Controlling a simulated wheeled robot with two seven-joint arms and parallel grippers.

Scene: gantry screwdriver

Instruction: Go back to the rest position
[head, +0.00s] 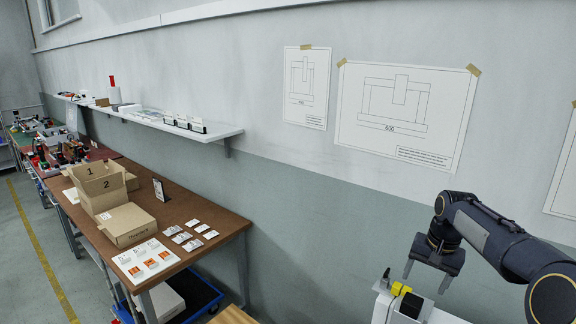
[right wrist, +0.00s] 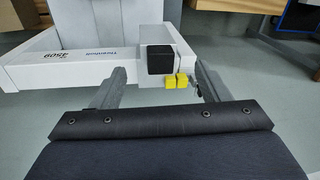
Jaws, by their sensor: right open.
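My right gripper (head: 427,278) is at the lower right of the head view, pointing down with its two fingers apart. In the right wrist view my right gripper (right wrist: 163,78) is open, with nothing held between the fingers. Below it is a white gantry unit (head: 383,308) with a black block (head: 411,304) and a yellow part (head: 400,289). The right wrist view shows the white unit (right wrist: 60,72) with printed lettering, the black block (right wrist: 160,60) and yellow pieces (right wrist: 176,81) beyond the fingers. I cannot tell whether the fingers touch the unit. My left gripper is not in view.
A brown workbench (head: 190,198) at left holds cardboard boxes (head: 127,224), cards and small packets. A wall shelf (head: 222,132) runs above it. A wooden surface edge (head: 233,315) shows at the bottom. Drawings hang on the wall.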

